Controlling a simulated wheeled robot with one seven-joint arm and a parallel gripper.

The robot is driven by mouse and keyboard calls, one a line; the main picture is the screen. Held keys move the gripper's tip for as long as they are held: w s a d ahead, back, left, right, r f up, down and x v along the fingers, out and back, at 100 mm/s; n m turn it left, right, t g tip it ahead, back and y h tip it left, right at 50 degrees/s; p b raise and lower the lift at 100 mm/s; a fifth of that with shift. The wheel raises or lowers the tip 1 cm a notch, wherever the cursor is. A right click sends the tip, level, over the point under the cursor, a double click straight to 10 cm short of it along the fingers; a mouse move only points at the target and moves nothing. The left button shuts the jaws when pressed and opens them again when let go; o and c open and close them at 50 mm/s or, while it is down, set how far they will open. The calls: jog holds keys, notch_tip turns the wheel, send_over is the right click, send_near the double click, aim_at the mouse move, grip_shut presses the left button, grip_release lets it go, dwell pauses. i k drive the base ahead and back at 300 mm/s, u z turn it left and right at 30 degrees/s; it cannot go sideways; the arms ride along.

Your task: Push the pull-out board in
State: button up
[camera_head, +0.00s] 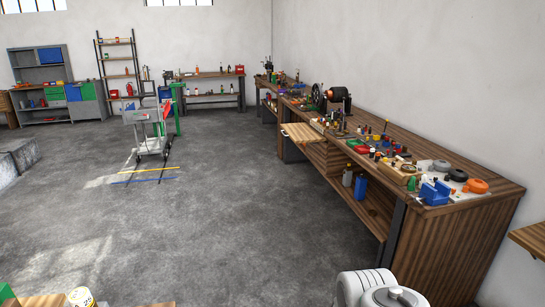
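The pull-out board (303,133) is a light wooden slab. It sticks out to the left from the front of the long wooden workbench (480,205), just below the bench top, about midway along the bench. Its top looks bare. White and grey rounded parts of my own arm show at the bottom edge, right of the middle. My gripper is not visible, and nothing of mine is near the board.
Tools, bottles and small parts crowd the bench top, with a blue vise-like item (434,192) at its near end. Open grey floor (230,200) lies left of the bench. A cart (150,130) stands farther off. A wooden edge (530,238) juts in at right.

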aim_at(298, 132)
jog(key=z, duration=0.25)
jog(key=i, duration=2.55)
jog(key=u, duration=0.45)
jog(key=i, duration=2.3)
jog(key=u, duration=0.45)
jog(key=i, duration=0.45)
jog(key=u, duration=0.2)
